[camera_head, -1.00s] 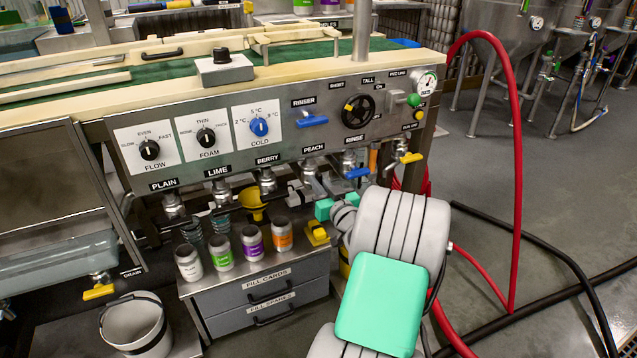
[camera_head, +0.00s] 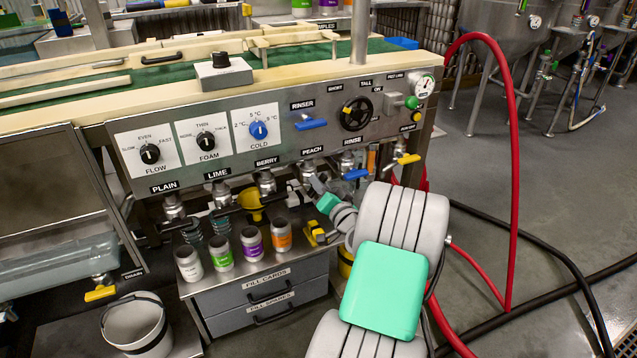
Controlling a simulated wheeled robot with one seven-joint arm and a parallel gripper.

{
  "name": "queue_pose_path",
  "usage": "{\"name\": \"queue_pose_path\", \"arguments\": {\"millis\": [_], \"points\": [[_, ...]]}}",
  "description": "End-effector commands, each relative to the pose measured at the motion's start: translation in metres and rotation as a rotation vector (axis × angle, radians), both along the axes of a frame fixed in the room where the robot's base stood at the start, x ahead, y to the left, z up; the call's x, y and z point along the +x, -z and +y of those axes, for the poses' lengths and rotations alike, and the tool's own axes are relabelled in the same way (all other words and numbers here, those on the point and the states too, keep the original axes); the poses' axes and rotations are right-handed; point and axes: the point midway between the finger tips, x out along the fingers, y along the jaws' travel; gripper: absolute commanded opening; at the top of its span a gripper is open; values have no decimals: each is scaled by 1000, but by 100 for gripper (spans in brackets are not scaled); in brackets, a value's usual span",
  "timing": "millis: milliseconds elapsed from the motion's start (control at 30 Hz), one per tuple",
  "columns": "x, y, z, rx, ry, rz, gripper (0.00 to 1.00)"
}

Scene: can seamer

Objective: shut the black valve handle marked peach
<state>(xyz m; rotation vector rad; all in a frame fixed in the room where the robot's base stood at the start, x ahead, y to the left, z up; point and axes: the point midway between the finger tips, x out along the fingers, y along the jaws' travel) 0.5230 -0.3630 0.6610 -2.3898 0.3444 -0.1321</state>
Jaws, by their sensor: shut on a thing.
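The peach valve (camera_head: 308,168) is a metal tap under the PEACH label (camera_head: 312,150), on the front of the steel panel. My gripper (camera_head: 313,187) is at this valve, reaching in from the lower right and tilted up to the left. It is shut on the black peach handle, which is mostly hidden behind the fingers, so its exact angle cannot be told. The berry valve (camera_head: 266,182) is just left of it, with the lime valve (camera_head: 221,190) and plain valve (camera_head: 173,205) further left.
Several open cans stand below the taps, among them an orange-labelled one (camera_head: 282,236) and a purple-labelled one (camera_head: 252,243). A yellow funnel (camera_head: 250,201) hangs beside the berry valve. A blue rinse handle (camera_head: 355,174) is close on the right. A red hose (camera_head: 514,180) loops further right.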

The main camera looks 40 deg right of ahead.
Motion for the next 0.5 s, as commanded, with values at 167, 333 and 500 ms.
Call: {"name": "queue_pose_path", "arguments": {"millis": [167,333,500], "points": [[0,1,0,41,-1,-11,0],[0,1,0,54,-1,-15,0],[0,1,0,54,-1,-15,0]]}}
